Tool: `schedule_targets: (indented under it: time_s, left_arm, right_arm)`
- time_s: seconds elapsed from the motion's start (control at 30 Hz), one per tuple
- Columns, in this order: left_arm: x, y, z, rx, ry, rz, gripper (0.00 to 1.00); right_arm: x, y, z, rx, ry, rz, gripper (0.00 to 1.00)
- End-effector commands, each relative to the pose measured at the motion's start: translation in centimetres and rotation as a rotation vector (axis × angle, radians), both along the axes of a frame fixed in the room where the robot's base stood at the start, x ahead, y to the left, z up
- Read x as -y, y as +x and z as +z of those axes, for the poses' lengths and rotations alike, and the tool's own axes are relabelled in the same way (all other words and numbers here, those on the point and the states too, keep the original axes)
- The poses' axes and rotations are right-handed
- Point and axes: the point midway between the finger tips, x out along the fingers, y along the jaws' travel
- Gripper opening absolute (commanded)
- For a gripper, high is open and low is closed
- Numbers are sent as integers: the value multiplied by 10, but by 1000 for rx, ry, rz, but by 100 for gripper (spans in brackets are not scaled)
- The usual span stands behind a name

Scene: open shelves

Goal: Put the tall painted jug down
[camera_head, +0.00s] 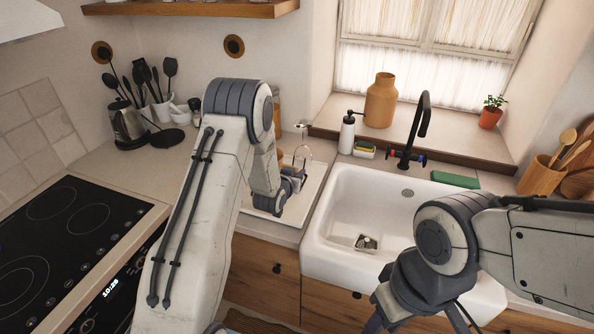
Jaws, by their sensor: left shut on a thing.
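My left gripper (291,183) is low over the pale tray (316,184) left of the sink. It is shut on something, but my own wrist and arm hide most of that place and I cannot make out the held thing. A tall tan vessel (380,102) with a narrow neck stands upright on the windowsill, apart from both grippers. I cannot tell whether it is the painted jug; no painting shows on it. My right arm reaches over the sink's front right, and its fingertips are below the picture's edge.
A white sink (345,262) with a black tap (418,125) is right of the tray. A soap bottle (347,132) stands behind it. A black hob (62,250), a kettle (127,124) and utensil pots are at left. A wooden utensil pot (540,177) is at right.

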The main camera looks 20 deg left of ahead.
Motion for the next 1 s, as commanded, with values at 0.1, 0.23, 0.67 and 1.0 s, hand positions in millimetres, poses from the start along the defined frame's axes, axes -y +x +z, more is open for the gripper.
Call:
schedule_targets:
  time_s: [0.1, 0.23, 0.67, 1.0]
  left_arm:
    - [0, 2, 0, 9, 3, -1, 0]
    - [0, 2, 0, 9, 3, -1, 0]
    - [0, 0, -5, 2, 0, 0, 47]
    - [0, -5, -1, 2, 0, 1, 47]
  right_arm:
    - [0, 0, 2, 0, 0, 0, 40]
    - [0, 0, 1, 0, 0, 0, 40]
    - [0, 0, -2, 0, 0, -1, 40]
    - [0, 0, -3, 0, 0, 0, 40]
